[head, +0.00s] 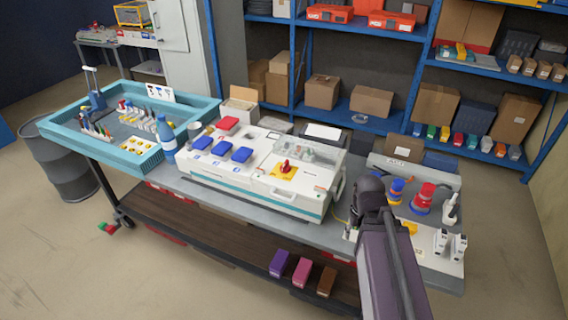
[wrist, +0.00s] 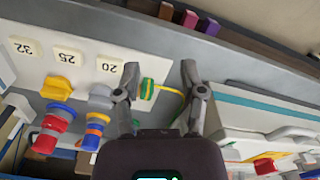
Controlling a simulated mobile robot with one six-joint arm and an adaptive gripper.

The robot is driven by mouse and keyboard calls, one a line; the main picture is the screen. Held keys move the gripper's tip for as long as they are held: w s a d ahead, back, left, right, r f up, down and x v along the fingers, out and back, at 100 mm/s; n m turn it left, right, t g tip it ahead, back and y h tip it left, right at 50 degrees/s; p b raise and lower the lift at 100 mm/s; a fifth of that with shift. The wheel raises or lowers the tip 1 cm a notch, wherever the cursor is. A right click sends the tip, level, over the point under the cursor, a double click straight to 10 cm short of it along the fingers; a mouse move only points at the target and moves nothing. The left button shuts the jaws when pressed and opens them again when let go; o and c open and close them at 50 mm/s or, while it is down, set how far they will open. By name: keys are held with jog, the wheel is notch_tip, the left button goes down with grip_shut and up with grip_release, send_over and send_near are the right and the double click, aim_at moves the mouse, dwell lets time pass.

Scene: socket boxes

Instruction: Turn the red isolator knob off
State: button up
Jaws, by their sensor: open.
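The red isolator knob (head: 286,165) sits on a yellow plate (head: 281,173) on top of the white socket box (head: 258,190), right of the middle. Its on or off setting cannot be read. In the wrist view the red knob (wrist: 265,165) shows at the lower right edge, well to the side of my gripper. My gripper (wrist: 160,68) is open, with a green and yellow round piece (wrist: 147,89) showing between its fingers. No contact with that piece can be made out. In the head view my arm end stands right of the box, apart from the knob, and its fingertips are hidden.
Blue covers (head: 241,154) and a clear raised lid (head: 310,149) are on the box near the knob. Red (head: 423,197) and blue-yellow connectors stand right of my arm. A blue bottle (head: 165,138) and teal tray (head: 150,157) are at left.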

jog(key=shift+w+r, duration=0.1)
jog(key=shift+m, duration=0.9)
jog(key=w+a+r+p, duration=0.3)
jog(key=w, duration=0.2)
jog(key=w+a+r+p, duration=0.3)
jog(key=w, duration=0.2)
jog(key=w+a+r+p, duration=0.3)
jog(key=w+p, duration=0.1)
jog(key=w, duration=0.1)
jog(key=shift+a+r, duration=0.3)
jog(key=shift+r, duration=0.1)
notch_tip(320, 180, up, 7)
jog(key=m+p, duration=0.2)
jog(key=p, duration=0.5)
send_over(285, 163)
jog(key=shift+r, duration=0.15)
notch_tip(285, 163, down, 14)
jog(key=b, duration=1.3)
jog(key=shift+r, duration=0.1)
